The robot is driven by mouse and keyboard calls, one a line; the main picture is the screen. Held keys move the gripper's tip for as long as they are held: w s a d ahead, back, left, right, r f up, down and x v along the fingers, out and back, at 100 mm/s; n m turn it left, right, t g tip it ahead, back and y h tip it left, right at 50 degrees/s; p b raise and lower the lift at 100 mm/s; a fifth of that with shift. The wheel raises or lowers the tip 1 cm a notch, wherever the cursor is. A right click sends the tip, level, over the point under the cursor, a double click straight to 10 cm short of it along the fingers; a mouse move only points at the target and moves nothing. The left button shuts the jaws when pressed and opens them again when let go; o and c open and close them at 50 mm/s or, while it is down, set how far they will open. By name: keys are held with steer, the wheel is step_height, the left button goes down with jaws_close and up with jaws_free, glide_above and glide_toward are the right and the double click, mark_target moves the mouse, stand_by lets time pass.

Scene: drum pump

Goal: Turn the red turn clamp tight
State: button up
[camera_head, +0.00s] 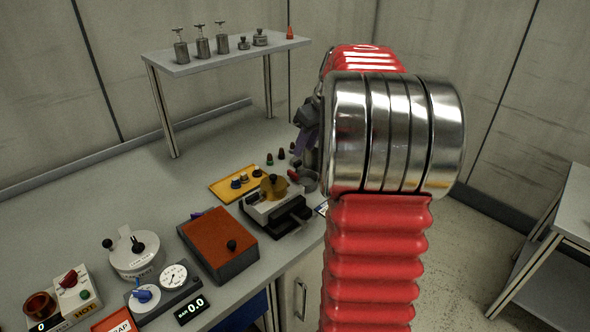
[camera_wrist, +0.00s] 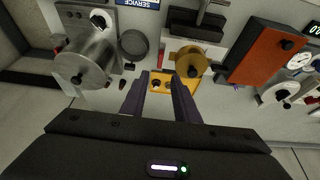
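My gripper (camera_wrist: 160,76) is open and empty in the wrist view, its two dark fingers apart with a gap between the tips. In the head view it is mostly hidden behind my red and silver arm. A small red part (camera_wrist: 172,57) shows beyond the fingertips, beside a brass round piece (camera_wrist: 192,60); I cannot tell surely that it is the turn clamp. A red part also shows by the brass piece in the head view (camera_head: 294,174). Nothing is between the fingers.
A yellow tray (camera_head: 228,188) with small knobs lies near the fingertips. A brown-topped box (camera_head: 215,241), a white round pot (camera_head: 134,262) and a gauge unit (camera_head: 176,277) stand on the bench. A raised shelf (camera_head: 215,58) holds several metal pieces. The bench's back left is clear.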

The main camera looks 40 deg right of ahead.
mark_target(293, 172)
steer(key=x, duration=1.2)
steer(key=shift+c, duration=0.7)
jaws_close()
